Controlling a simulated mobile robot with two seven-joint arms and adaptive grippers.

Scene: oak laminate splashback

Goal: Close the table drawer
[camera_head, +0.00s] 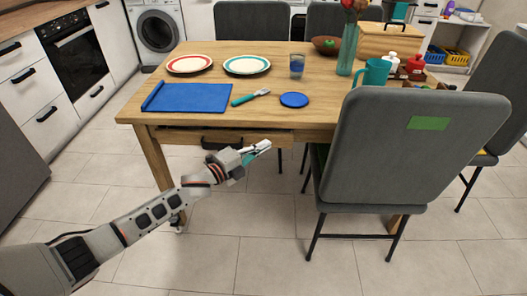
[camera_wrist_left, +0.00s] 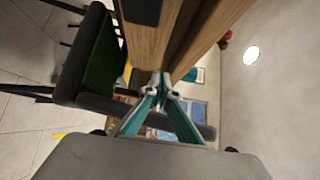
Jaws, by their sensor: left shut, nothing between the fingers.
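The wooden table (camera_head: 205,100) has a drawer (camera_head: 180,138) under its front edge, with a dark handle (camera_head: 222,142). The drawer front stands a little out from the table, with a dark gap above it. In the left wrist view the drawer front (camera_wrist_left: 146,45) and the dark handle (camera_wrist_left: 142,10) show at the top, with a dark gap beside the table edge. My left gripper (camera_head: 266,146) is in front of the drawer's right part, right of the handle. Its teal fingers (camera_wrist_left: 160,80) are shut and empty. I cannot tell whether they touch the drawer. My right gripper is not in view.
A grey chair (camera_head: 400,150) stands close to the right of my left gripper. Plates, a blue mat (camera_head: 188,97), a blue coaster (camera_head: 294,100) and a glass (camera_head: 297,66) are on the table. The tiled floor (camera_head: 255,235) in front is clear.

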